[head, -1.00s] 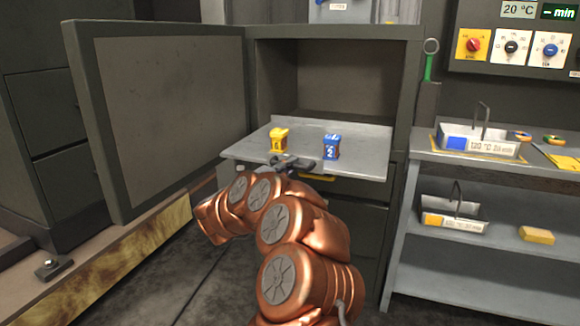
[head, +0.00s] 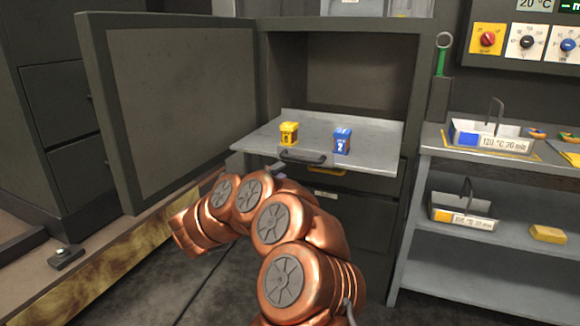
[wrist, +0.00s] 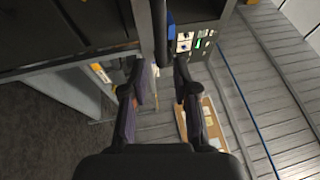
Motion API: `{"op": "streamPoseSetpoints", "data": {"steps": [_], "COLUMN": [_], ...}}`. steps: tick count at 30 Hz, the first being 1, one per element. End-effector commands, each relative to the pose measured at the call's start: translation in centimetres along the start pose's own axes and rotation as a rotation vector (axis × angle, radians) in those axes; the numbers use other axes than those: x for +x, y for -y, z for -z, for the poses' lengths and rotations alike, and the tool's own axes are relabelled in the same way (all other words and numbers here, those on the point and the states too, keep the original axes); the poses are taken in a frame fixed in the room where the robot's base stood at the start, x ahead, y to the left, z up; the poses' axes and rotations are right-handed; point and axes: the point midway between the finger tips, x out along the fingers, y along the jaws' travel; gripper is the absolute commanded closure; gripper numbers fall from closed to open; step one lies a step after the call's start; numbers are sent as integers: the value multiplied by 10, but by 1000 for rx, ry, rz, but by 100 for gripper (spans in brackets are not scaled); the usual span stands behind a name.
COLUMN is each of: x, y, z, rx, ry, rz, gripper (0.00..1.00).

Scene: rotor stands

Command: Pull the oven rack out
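The oven rack (head: 372,150) is a grey metal shelf sticking out of the front of the open oven (head: 345,75). A dark handle (head: 303,157) is on its front edge. A yellow box (head: 289,133) and a blue box (head: 342,141) stand upright on the rack. My gripper (head: 277,169) is mostly hidden behind my copper arm, just below and in front of the handle. In the wrist view my gripper (wrist: 159,64) has its two fingers apart, with a dark bar beyond and between them; I cannot tell whether that bar is the handle.
The oven door (head: 180,110) stands wide open on the left. A shelf unit (head: 490,195) on the right holds labelled trays (head: 490,137) and a yellow block (head: 548,234). A control panel with knobs (head: 527,42) is above it.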

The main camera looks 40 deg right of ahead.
Motion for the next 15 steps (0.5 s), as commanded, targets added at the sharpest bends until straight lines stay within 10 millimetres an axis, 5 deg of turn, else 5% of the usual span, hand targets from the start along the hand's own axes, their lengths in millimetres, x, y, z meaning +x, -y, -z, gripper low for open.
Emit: {"op": "streamPoseSetpoints", "data": {"steps": [15], "x": [-27], "y": [0], "z": [0], "rx": [0], "ry": [-2], "rz": [0], "gripper": [71]}}
